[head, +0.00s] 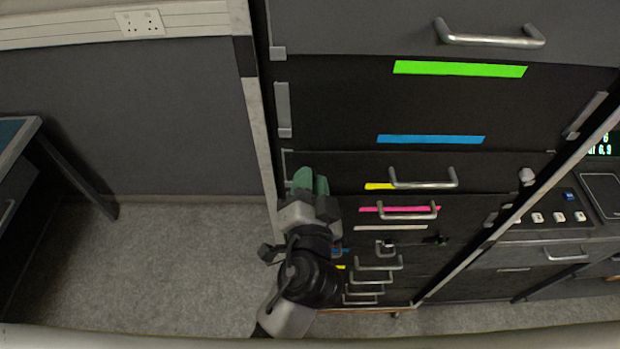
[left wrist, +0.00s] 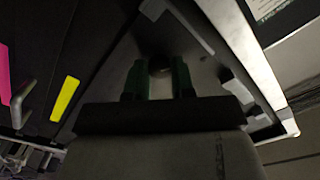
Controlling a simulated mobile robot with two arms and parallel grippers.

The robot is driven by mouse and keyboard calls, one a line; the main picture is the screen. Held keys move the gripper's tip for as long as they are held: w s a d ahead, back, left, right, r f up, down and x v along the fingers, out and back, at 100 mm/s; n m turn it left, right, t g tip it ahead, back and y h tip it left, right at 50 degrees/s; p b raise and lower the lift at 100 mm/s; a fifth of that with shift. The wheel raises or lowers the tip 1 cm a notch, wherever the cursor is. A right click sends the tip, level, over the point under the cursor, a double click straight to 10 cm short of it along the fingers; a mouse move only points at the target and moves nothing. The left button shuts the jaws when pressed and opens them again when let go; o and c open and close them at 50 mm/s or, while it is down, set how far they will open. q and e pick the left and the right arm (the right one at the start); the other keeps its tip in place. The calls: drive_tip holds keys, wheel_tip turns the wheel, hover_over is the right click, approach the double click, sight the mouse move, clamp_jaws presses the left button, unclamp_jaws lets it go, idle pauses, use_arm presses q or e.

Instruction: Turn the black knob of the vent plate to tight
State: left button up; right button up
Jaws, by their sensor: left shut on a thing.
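My left gripper (head: 310,180) is at the left edge of the dark rack, with its green fingertips against the panel that bears a yellow strip. In the left wrist view its two green fingers (left wrist: 158,82) stand on either side of a dark round knob (left wrist: 158,64) and are shut on it. The knob is mostly hidden by the fingers, and its turn position cannot be read. The grey plate (left wrist: 204,72) behind it fits the vent plate, but the picture is dim. In the head view the gripper hides the knob. My right gripper is not in view.
The panel's metal handle (head: 422,183) and yellow strip (head: 379,186) lie right of my gripper. Below are a pink strip (head: 398,209) and several drawer handles. A pale upright post (head: 260,140) borders the rack at left. Open floor (head: 180,260) lies left of my arm.

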use_arm(q)
drive_tip(key=shift+m+p, duration=2.7)
drive_tip(key=shift+m, duration=3.6)
drive_tip(key=o, duration=0.9)
drive_tip(key=shift+w+f, duration=0.1)
